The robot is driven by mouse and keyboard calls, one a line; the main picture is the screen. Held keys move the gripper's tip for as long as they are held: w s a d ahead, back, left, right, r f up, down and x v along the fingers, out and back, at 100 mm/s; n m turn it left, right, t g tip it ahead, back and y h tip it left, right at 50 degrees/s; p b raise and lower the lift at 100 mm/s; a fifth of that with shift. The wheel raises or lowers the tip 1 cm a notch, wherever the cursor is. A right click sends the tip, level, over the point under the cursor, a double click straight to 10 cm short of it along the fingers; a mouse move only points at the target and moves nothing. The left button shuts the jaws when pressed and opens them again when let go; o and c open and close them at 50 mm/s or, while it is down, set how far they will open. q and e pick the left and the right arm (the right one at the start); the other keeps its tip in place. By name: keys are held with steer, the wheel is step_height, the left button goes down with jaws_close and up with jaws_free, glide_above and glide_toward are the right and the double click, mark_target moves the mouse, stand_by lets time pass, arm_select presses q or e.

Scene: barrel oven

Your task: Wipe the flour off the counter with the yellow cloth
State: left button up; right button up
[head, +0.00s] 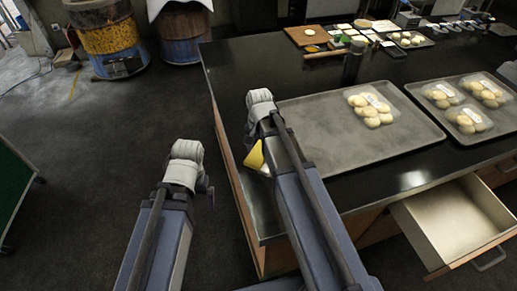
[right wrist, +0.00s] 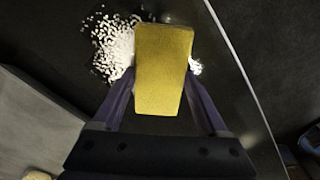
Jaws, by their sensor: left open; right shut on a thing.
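The yellow cloth (right wrist: 163,70) is held between the fingers of my right gripper (right wrist: 161,82) in the right wrist view. In the head view the cloth (head: 255,157) shows partly, beside my right arm near the counter's left edge. White flour (right wrist: 113,42) lies in a scattered patch on the dark counter (right wrist: 215,35), mostly left of the cloth. A small bit of it shows at the cloth's right side. The cloth hides the counter between. My left gripper (head: 204,184) is open, over the floor left of the counter, its fingers mostly hidden.
A large grey tray (head: 310,140) with a bag of dough balls sits just right of my right arm. A second tray (head: 440,85) stands further right. A drawer (head: 455,222) is open at the counter's front. Barrels (head: 110,40) stand at the back left.

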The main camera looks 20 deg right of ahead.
mark_target(262, 160)
steer(key=shift+s+f, duration=0.15)
steer(key=shift+s, duration=1.55)
steer(key=shift+s+d, duration=0.1)
steer(key=shift+s, duration=1.65)
steer(key=shift+s, duration=1.75)
